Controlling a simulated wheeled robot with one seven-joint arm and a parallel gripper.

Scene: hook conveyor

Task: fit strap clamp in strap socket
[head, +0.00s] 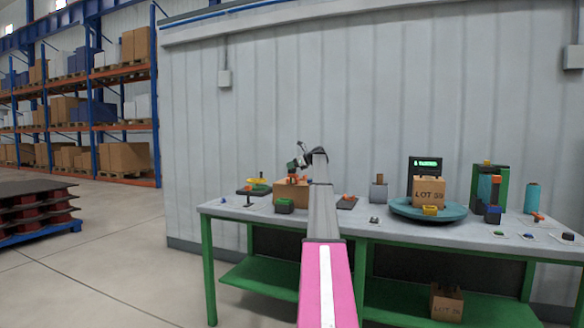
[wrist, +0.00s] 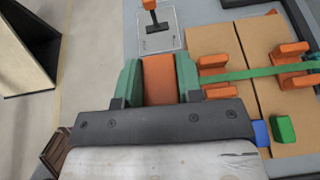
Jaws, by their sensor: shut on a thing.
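In the wrist view my gripper (wrist: 159,74) has its two green fingers closed on the sides of an orange block (wrist: 159,88), which I take to be the strap clamp. Its lower part is hidden by the gripper body. Just right of the fingers lies a cardboard box (wrist: 215,40) crossed by a green strap (wrist: 250,73). Orange pieces flank the strap at its near end (wrist: 213,62) and farther right (wrist: 290,52); which is the strap socket I cannot tell. In the head view the box (head: 291,192) stands on the table, with my gripper (head: 296,172) over it, small and partly hidden.
The green-legged table (head: 460,236) also carries a blue turntable (head: 400,209) with a carton (head: 428,191). A dark-green block (head: 285,206) sits in front of the box. In the wrist view a grey plate with an orange-topped post (wrist: 156,30) lies beyond the fingers.

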